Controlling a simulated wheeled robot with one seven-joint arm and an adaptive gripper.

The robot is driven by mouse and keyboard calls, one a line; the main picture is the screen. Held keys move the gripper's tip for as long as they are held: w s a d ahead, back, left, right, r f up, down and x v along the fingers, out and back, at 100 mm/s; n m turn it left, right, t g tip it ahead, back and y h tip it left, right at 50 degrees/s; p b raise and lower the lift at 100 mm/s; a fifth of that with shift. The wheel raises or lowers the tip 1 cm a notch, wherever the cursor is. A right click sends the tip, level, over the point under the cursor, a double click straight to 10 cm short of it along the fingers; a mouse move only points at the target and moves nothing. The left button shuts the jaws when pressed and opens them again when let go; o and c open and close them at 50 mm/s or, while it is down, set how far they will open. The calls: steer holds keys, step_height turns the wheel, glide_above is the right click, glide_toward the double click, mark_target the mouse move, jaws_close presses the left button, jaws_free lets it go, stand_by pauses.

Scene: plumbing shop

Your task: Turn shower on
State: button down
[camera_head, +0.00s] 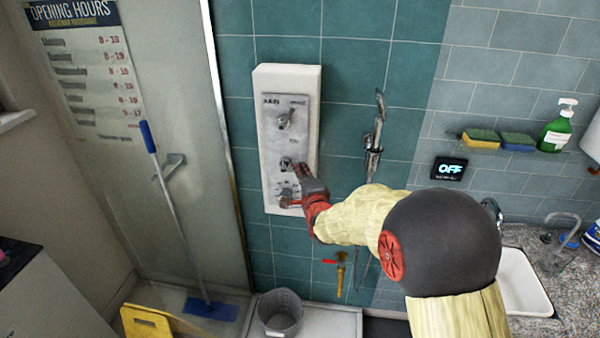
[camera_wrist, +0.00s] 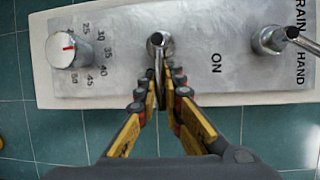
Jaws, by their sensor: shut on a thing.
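The white shower panel (camera_head: 308,110) with a grey metal face is mounted on the teal tiled wall. My gripper (camera_head: 304,180) is at its middle lever (camera_head: 286,163). In the wrist view, my gripper (camera_wrist: 159,85) has its yellow and red fingers on either side of this chrome middle lever (camera_wrist: 157,43), shut on it. The lever points toward my gripper; the word ON is printed to its right. A temperature dial (camera_wrist: 68,49) with a red mark is at the left, and the RAIN/HAND lever (camera_wrist: 268,40) is at the right. A black display (camera_head: 449,168) reads OFF.
A hand shower (camera_head: 379,105) hangs right of the panel. A red-handled brass tap (camera_head: 340,270) is lower on the wall. A glass screen, a mop (camera_head: 175,215), a grey bucket (camera_head: 280,314) and a yellow floor sign (camera_head: 150,322) are left and below. A sink (camera_head: 522,285) is right.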

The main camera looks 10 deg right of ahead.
stand_by(0.5)
steer(key=n, duration=0.1)
steer(key=r+n+g+p, duration=0.1)
steer(key=shift+a+r+n+h, duration=0.15)
steer(key=shift+r+n+h, duration=0.15)
steer(key=shift+n, duration=0.1)
steer(key=r+n+p, duration=0.1)
steer(key=p, duration=0.1)
steer(key=n+g+h+p, duration=0.1)
steer(key=p, duration=0.1)
steer(key=shift+w+a+r+n, duration=0.15)
steer(key=shift+a+r+n, duration=0.15)
steer(key=shift+a+r, duration=0.05)
steer(key=p, duration=0.2)
steer(key=n+g+p, duration=0.1)
steer(key=p, duration=0.1)
steer(key=shift+w+a+r+h, duration=0.1)
steer(key=shift+a+r+h, duration=0.15)
steer(key=shift+r+h, duration=0.05)
steer(key=shift+a+n+p, duration=0.1)
steer(key=shift+n+p, duration=0.3)
steer(key=shift+p, duration=0.75)
steer(key=c, duration=2)
jaws_free()
steer(key=shift+w, duration=0.1)
steer(key=shift+c, duration=0.2)
steer(key=shift+o, duration=0.4)
